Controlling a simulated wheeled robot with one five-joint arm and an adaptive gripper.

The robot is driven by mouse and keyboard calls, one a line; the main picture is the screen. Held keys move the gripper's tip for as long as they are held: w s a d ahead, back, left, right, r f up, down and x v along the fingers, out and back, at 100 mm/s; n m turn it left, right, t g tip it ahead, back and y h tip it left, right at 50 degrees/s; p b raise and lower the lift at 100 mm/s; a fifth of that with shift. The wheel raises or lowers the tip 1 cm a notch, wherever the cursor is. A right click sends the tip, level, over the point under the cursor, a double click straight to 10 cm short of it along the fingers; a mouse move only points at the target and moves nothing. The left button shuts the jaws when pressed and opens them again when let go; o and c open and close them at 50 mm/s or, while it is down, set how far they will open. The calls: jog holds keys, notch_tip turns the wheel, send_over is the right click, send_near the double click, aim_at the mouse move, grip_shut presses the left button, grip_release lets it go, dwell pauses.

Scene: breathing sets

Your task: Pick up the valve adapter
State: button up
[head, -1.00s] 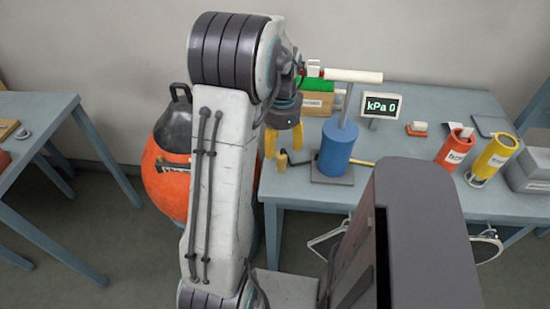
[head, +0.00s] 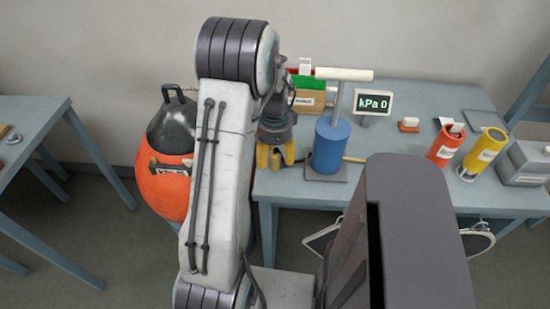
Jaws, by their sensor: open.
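My gripper (head: 275,156) points down over the left end of the right-hand table, with its yellow fingers apart. A small brass-yellow piece, which looks like the valve adapter (head: 275,161), shows between the fingers near the tabletop. Its colour is close to that of the fingers, so its outline is hard to make out. I cannot tell whether a finger touches it.
A blue hand pump (head: 328,148) on a grey base stands just right of my gripper. A kPa display (head: 372,103), a red can (head: 446,146) and a yellow can (head: 483,152) are farther right. An orange-and-black bag (head: 166,178) is left of the table (head: 400,180).

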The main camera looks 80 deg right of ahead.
jog(key=shift+f, duration=0.8)
jog(key=shift+a, duration=0.1)
grip_shut()
